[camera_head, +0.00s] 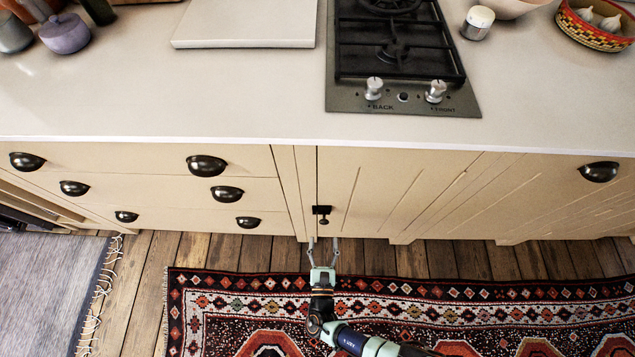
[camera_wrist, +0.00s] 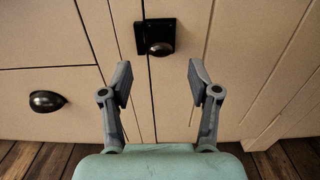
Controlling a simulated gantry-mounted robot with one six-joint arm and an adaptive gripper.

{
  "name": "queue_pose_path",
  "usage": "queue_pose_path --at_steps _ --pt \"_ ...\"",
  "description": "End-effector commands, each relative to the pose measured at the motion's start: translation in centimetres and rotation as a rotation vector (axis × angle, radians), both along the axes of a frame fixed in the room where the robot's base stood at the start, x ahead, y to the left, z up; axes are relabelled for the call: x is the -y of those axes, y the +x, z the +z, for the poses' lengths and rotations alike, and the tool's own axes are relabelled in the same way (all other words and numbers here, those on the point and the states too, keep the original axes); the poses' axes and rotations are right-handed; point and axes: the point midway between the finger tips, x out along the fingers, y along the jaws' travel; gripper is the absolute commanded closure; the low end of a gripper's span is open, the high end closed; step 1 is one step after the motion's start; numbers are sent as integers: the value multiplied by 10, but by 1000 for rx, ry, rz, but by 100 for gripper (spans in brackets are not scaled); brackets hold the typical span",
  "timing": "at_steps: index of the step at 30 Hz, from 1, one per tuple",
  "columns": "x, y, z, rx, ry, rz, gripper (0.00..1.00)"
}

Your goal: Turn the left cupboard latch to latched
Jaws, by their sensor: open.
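The cupboard latch (camera_head: 322,212) is a small black fitting with a round knob, set at the left edge of the cupboard door (camera_head: 375,190), by the door seam. In the wrist view the latch (camera_wrist: 156,37) shows a dark plate across the seam with a rounded knob (camera_wrist: 161,49) low on it. Whether it is latched I cannot tell. My gripper (camera_head: 323,242) is in front of the cupboard, just below the latch in the picture. In the wrist view my gripper (camera_wrist: 158,80) is open and empty, its fingers either side of the seam, apart from the latch.
Drawers with dark cup pulls (camera_head: 227,194) are left of the door; one pull (camera_wrist: 47,101) shows in the wrist view. The worktop (camera_head: 250,105) with a gas hob (camera_head: 400,95) overhangs above. A patterned rug (camera_head: 420,310) covers the floor below. The space around my gripper is clear.

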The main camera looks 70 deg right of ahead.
Motion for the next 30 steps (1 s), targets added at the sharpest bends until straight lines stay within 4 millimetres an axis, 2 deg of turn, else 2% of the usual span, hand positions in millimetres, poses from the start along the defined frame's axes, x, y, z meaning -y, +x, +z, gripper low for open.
queue_pose_path --at_steps 4,13,17,24,30 --pt "15 4 -1 7 1 -7 39" --pt "65 18 -2 9 1 -6 39" --pt "74 21 0 7 2 -4 39" --pt "75 22 1 8 2 -3 39" --pt "75 22 1 9 2 -3 72"
